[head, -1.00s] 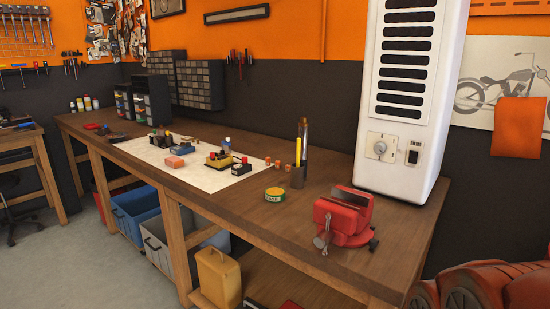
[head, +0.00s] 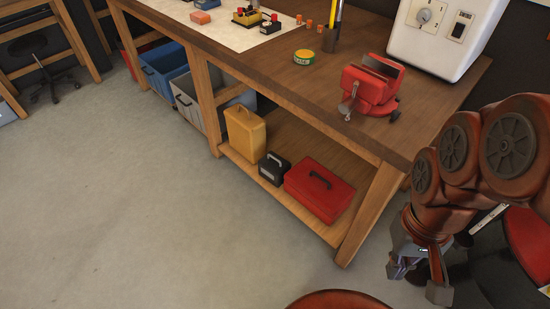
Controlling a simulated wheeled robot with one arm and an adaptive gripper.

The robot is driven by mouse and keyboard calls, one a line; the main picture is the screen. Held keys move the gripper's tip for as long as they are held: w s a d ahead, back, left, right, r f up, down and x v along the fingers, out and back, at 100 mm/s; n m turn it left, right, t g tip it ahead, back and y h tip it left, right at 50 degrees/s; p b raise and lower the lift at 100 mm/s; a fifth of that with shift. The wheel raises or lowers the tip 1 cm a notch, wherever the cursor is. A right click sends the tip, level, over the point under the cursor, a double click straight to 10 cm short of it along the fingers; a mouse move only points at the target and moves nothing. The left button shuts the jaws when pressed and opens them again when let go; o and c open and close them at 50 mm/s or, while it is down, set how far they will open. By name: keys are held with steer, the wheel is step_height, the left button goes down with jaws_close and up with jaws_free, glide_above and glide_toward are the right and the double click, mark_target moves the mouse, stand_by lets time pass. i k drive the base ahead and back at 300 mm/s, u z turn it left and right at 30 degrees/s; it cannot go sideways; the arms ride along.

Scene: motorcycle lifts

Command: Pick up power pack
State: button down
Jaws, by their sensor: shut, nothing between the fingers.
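A small black box with a handle on top (head: 274,169), which looks like the power pack, stands on the lower wooden shelf (head: 225,152) of the workbench. It stands between a yellow canister (head: 245,133) and a red toolbox (head: 319,190), with a pale label on its front. My gripper (head: 420,276) hangs at the lower right, out over the floor, to the right of the bench leg and well apart from the box. It is shut and empty.
The bench leg (head: 366,218) stands between my gripper and the shelf. The grey floor in front is clear.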

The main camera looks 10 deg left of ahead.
mark_target(273, 167)
steer(key=u, duration=0.85)
steer(key=i, duration=0.55)
steer(key=u, duration=1.35)
